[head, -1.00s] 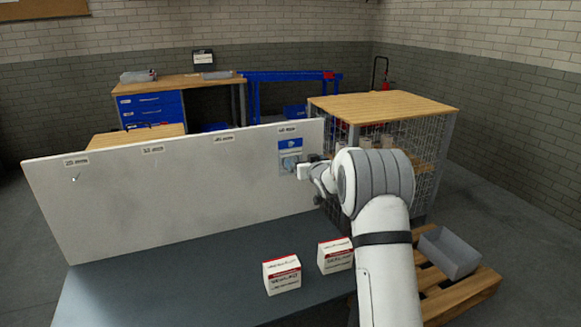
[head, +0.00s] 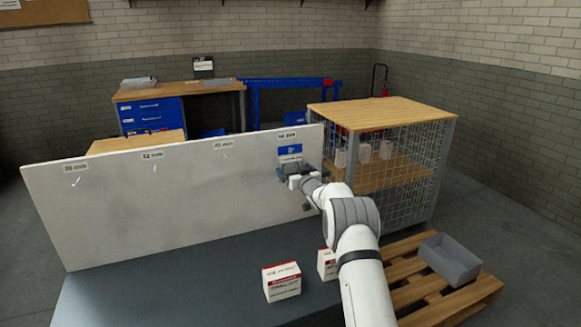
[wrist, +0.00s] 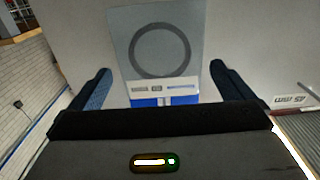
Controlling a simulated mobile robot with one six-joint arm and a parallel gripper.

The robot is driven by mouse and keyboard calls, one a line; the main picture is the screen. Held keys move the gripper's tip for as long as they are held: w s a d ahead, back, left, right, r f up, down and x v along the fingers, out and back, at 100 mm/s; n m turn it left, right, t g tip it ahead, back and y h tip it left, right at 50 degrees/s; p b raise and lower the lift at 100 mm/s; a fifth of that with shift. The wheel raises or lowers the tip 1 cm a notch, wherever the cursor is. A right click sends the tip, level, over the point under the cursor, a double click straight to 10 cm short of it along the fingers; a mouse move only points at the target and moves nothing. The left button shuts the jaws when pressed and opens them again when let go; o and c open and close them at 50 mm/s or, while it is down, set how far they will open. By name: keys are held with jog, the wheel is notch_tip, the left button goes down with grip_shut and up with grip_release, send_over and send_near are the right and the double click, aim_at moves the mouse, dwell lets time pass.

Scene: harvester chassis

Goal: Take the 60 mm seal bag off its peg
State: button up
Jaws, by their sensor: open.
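The seal bag (head: 290,152), with a blue header and clear pouch, hangs flat at the right end of the white peg board (head: 170,205), under a label that seems to read 60 mm. In the wrist view the bag (wrist: 126,40) shows a dark ring-shaped seal and a white label strip with blue below. My gripper (head: 294,174) is at the bag's lower part in the head view and hides some of it. In the wrist view my gripper (wrist: 160,75) is open, one finger on each side of the bag, not closed on it. The peg itself cannot be made out.
Two red-and-white boxes (head: 281,282) stand on the grey bench (head: 180,290) before the board. The other labelled places on the board carry no bags. A wire-mesh cage (head: 410,180) stands right of it, and a grey bin (head: 449,258) sits on a pallet.

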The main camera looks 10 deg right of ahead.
jog(key=shift+x, duration=1)
jog(key=shift+c, duration=0.6)
jog(key=c, duration=0.6)
